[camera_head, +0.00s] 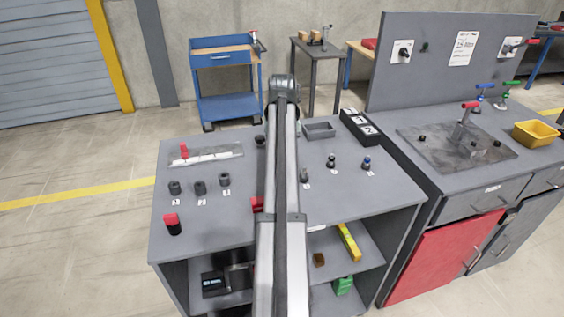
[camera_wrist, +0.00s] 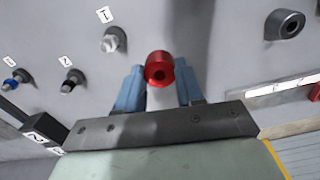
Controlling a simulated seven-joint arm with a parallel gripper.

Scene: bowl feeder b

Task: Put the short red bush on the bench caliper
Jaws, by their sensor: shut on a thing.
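In the head view my arm hides the gripper. The bench caliper appears to be the pale, long scale with a red part (camera_head: 206,156) at the table's back left. Its pale edge also shows at the right of the wrist view (camera_wrist: 283,86). The held bush is apart from it. A red patch (camera_head: 257,204) shows beside my arm; I cannot tell whether it is the held bush.
Several dark bushes (camera_head: 200,188) stand left of my arm, with a red-topped dark cylinder (camera_head: 172,226) near the front left. Numbered pegs (camera_head: 331,161) stand on the right. A grey tray (camera_head: 319,130) and a black labelled box (camera_head: 360,128) are at the back right.

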